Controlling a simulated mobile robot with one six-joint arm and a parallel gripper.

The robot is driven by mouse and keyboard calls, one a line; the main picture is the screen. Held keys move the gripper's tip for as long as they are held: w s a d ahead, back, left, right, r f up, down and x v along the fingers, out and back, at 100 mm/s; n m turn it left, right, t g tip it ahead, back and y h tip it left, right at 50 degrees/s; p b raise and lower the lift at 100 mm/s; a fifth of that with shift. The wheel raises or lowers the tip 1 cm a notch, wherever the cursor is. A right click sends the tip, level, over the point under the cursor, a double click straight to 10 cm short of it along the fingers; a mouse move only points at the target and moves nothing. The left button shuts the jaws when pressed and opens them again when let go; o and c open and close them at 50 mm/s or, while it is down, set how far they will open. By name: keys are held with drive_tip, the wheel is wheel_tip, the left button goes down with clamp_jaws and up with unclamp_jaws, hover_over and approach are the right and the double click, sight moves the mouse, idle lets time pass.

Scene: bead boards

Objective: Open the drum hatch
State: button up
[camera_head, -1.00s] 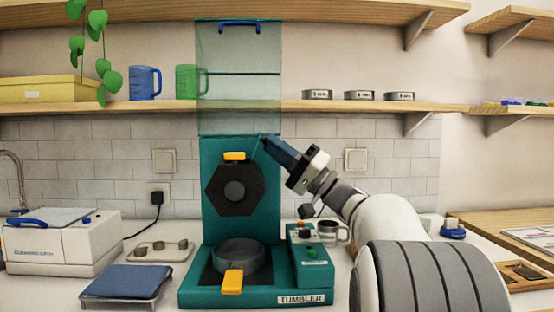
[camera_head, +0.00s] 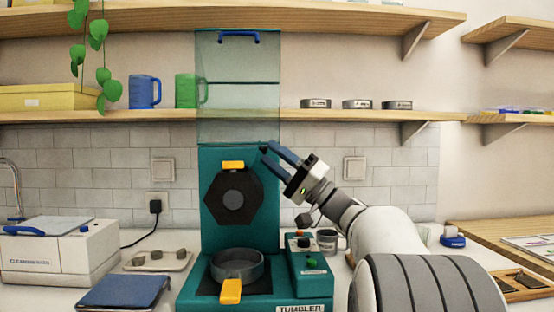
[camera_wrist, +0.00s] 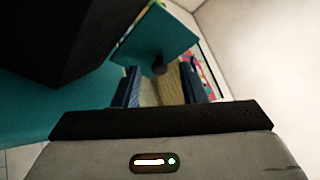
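The teal tumbler (camera_head: 212,238) stands on the counter, its clear cover (camera_head: 238,98) raised upright above it. A dark hexagonal part (camera_head: 222,206) with a grey centre disc sits on its upright back panel, with a yellow tab (camera_head: 233,165) at its top. In front lies a round grey open-topped part (camera_head: 238,266) with a yellow handle (camera_head: 231,291). I cannot tell for certain which part is the hatch. My gripper (camera_head: 272,155) is open and empty, right of the yellow tab near the panel's upper right edge. The wrist view shows its blue fingers (camera_wrist: 158,88) apart.
A control box (camera_head: 306,266) with a green button forms the tumbler's right side, and a grey mug (camera_head: 327,241) stands behind it. A wooden shelf (camera_head: 300,115) runs behind the cover.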

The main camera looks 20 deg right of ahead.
drive_tip(key=v, duration=0.7)
drive_tip(key=shift+s+d+f, duration=0.2)
drive_tip(key=shift+d+f, duration=0.05)
drive_tip(key=shift+d, duration=0.05)
